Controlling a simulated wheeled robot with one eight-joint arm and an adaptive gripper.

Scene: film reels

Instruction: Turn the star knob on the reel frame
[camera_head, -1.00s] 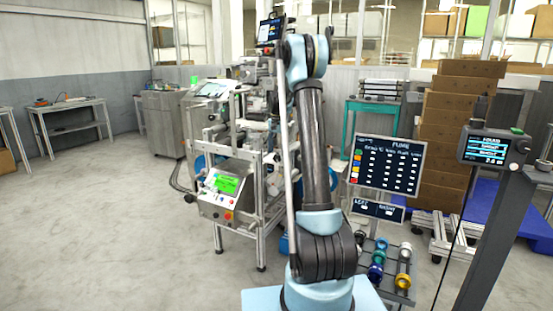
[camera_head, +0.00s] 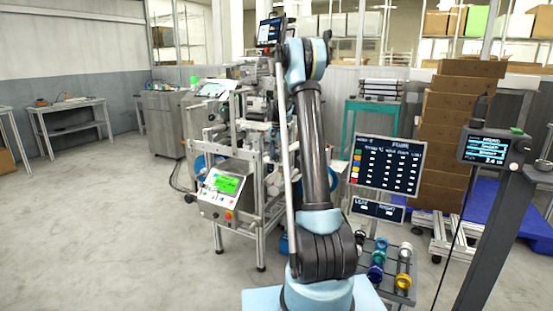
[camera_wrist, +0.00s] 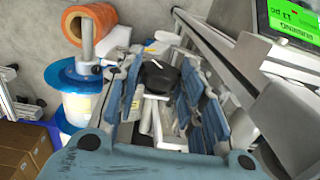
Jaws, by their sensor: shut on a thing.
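The star knob (camera_wrist: 158,78) is black with a white mark and shows near the middle of the wrist view. My gripper (camera_wrist: 163,70) has its blue-grey fingers on either side of the knob and is shut on it. The fingers cover parts of the knob's sides. The reel frame (camera_head: 252,165) is a metal-profile machine left of my arm in the head view; its light rails also show in the wrist view (camera_wrist: 225,55). In the head view my arm hides the gripper and knob.
A control box with a green screen (camera_head: 228,184) sits on the frame's front; the screen also shows in the wrist view (camera_wrist: 295,18). An orange reel (camera_wrist: 88,24) and a blue-flanged white reel (camera_wrist: 78,88) are to the knob's left. Open floor (camera_head: 120,230) lies left of the frame.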

